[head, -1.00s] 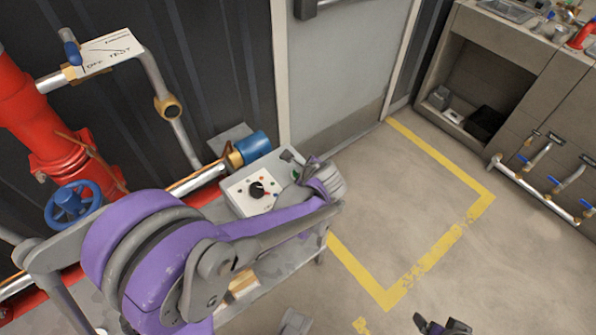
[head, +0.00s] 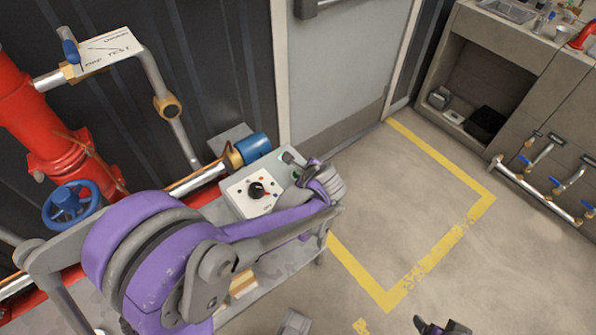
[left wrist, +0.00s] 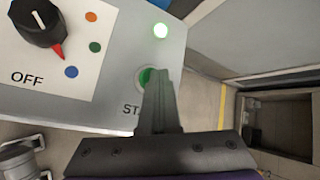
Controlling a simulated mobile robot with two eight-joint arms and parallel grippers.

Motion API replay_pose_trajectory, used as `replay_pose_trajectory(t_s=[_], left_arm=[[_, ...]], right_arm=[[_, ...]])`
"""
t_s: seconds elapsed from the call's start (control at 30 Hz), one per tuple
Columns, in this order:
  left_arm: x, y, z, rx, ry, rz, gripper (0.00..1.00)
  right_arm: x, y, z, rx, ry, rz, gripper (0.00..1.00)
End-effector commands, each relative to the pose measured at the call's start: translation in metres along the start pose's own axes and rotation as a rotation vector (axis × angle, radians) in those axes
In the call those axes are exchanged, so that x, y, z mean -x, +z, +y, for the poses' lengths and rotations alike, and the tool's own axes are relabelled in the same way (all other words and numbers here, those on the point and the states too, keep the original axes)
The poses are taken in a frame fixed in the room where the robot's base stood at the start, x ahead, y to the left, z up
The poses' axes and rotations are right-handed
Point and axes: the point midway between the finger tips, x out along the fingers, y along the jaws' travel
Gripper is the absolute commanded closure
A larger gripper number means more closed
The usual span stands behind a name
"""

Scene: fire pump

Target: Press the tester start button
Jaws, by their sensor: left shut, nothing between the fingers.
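The tester is a light grey box (head: 236,196) with a black knob (head: 257,190), on a stand beside the red piping. In the left wrist view its green start button (left wrist: 145,75) sits in a pale ring above partly hidden "STA" lettering. A round lamp (left wrist: 160,31) above the button glows pale green. My left gripper (left wrist: 160,75) is shut and empty. Its fingertips overlap the button's right side in this view; whether they touch it I cannot tell. In the head view my left gripper (head: 303,172) is over the box's right end. My right gripper (head: 440,326) shows only partly at the bottom edge.
A blue handwheel (head: 70,205) and pipes stand left. A grey door (head: 345,75) is behind. The yellow-marked floor (head: 400,210) to the right is clear.

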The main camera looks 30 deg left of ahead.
Motion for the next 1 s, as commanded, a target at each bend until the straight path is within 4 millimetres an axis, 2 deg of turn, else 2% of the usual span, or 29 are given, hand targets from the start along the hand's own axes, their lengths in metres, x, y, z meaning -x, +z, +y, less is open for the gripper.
replay_pose_trajectory(t_s=[0.33,0.77,1.0], left_arm=[[0.012,0.009,-0.009,0.001,0.000,0.000,1.00],[0.014,0.010,-0.011,0.000,0.000,0.000,1.00],[0.029,0.021,-0.021,0.001,0.000,0.000,1.00]], right_arm=[[0.013,-0.006,0.000,0.000,0.000,0.005,0.19],[0.015,-0.007,0.000,0.000,0.000,0.005,0.19],[0.031,-0.014,0.000,0.000,0.000,0.011,0.19]])
